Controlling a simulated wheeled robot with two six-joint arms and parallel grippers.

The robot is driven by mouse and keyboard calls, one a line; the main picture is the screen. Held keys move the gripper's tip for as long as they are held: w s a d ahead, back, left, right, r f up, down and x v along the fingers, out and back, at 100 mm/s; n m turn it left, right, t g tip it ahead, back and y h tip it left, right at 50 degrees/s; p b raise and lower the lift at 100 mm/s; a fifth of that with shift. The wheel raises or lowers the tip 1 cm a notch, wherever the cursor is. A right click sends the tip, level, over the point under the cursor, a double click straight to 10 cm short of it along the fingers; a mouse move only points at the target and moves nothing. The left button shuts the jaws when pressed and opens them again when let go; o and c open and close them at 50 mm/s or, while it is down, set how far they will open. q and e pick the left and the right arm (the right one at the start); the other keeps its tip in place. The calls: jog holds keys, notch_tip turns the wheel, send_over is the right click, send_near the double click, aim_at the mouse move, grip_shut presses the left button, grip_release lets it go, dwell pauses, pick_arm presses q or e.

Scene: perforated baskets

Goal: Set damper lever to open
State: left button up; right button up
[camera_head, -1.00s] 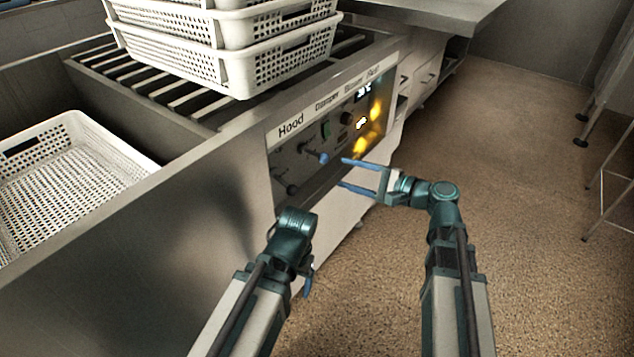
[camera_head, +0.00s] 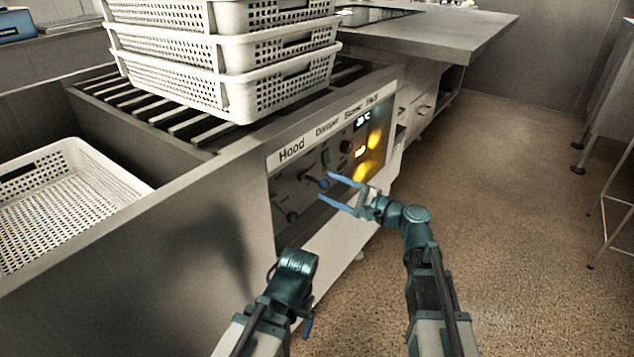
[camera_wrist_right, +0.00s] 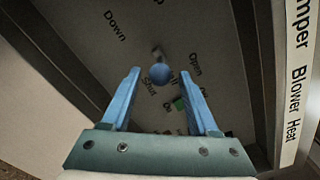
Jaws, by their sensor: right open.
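The damper lever ends in a round blue knob (camera_head: 324,182) on the dark control panel, under the "Damper" label. In the right wrist view the blue knob (camera_wrist_right: 159,75) shows between the tips of my two fingers, with "Shut" and "Open" lettering near it. My right gripper (camera_head: 326,187) is open, its blue fingers reaching left to the panel around the knob. I cannot tell whether a finger touches it. My left gripper (camera_head: 306,322) hangs low before the cabinet, mostly hidden behind its own wrist.
The panel also carries a dark lever (camera_head: 291,216) at lower left, a green switch (camera_head: 325,158), a round knob (camera_head: 346,147) and lit displays. White perforated baskets (camera_head: 225,92) are stacked above on the slatted top. Another basket (camera_head: 75,200) sits left.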

aim_at(317, 180)
jog(key=shift+x, duration=2.45)
jog(key=shift+c, duration=0.3)
grip_shut()
